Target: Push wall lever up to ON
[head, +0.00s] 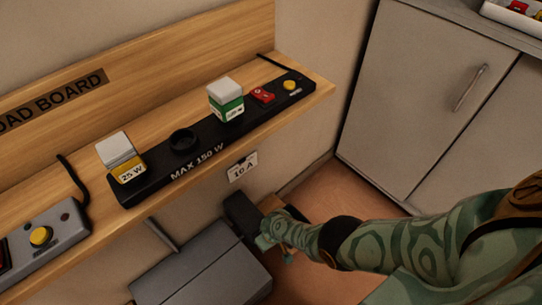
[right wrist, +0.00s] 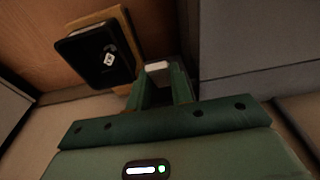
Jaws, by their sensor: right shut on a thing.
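The wall lever's black housing (head: 241,211) sits low, below the wooden shelf, in the head view. In the right wrist view the black housing (right wrist: 95,56) has a white mark on its face and a wooden backing behind it. My right gripper (head: 271,238) is beside the housing, at its lower right. In the right wrist view its green fingers (right wrist: 163,86) are shut on a small pale-tipped piece (right wrist: 157,66), which looks like the lever handle. The rest of the handle is hidden by the fingers, and its ON or OFF position cannot be read. My left gripper is out of view.
A grey box (head: 200,275) stands just left of my right gripper. The wooden shelf (head: 318,89) above carries a black strip (head: 160,175) with 25 W and green blocks. A grey cabinet (head: 415,100) stands at right, with open floor (head: 325,187) before it.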

